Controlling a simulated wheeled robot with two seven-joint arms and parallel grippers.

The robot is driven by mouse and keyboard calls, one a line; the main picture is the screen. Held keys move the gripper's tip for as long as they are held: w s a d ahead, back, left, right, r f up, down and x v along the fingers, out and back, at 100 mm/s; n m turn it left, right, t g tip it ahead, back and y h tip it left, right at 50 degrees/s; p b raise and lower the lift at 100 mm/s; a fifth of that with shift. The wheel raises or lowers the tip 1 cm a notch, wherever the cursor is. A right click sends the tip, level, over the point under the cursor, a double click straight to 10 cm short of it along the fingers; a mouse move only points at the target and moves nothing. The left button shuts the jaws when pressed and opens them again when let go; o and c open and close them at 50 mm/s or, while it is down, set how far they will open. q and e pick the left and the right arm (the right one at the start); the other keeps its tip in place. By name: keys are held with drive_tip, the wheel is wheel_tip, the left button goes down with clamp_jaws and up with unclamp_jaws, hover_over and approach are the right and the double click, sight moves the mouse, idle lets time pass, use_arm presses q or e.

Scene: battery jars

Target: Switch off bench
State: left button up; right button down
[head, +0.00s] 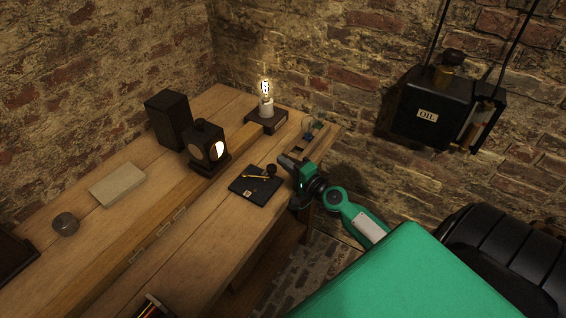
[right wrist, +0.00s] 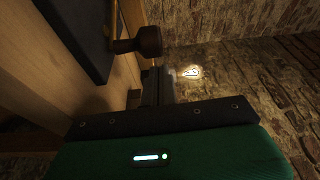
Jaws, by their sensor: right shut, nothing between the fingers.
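A switch with a flat black base (head: 256,187) lies on the wooden bench (head: 215,215) near its right end. It has a brass lever (head: 257,177) with a dark round knob (head: 271,169) at its right end. The knob also shows large in the right wrist view (right wrist: 148,41). The bulb (head: 265,87) on its block at the back of the bench is lit. My right gripper (head: 287,161) is shut and empty just right of the knob. In the right wrist view, its fingers (right wrist: 157,86) appear apart from the knob. My left gripper is out of view.
A dark lantern (head: 206,146) with a bright pane, a black box (head: 168,118) and a pale block (head: 117,184) stand left of the switch. A small tray (head: 309,135) lies behind my right gripper. A black oil box (head: 432,108) hangs by the brick wall at right.

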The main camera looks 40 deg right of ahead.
drive_tip(key=shift+s+a+r, duration=0.1)
drive_tip(key=shift+s+a, duration=0.2)
drive_tip(key=shift+a, duration=0.15)
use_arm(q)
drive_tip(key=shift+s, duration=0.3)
use_arm(e)
drive_tip(key=shift+a, duration=0.2)
use_arm(q)
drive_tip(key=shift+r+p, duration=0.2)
drive_tip(key=shift+p, duration=0.1)
use_arm(e)
drive_tip(key=shift+s, duration=0.1)
drive_tip(key=shift+s+a+m+h+p, duration=0.15)
drive_tip(key=shift+m+h+p, duration=0.15)
drive_tip(key=shift+p, duration=0.05)
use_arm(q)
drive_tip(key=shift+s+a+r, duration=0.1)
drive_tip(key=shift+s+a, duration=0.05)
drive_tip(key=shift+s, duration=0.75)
use_arm(e)
drive_tip(key=shift+s+h, duration=0.1)
drive_tip(key=shift+h, duration=0.3)
use_arm(q)
drive_tip(key=shift+p, duration=0.3)
use_arm(e)
drive_tip(key=shift+a, duration=0.1)
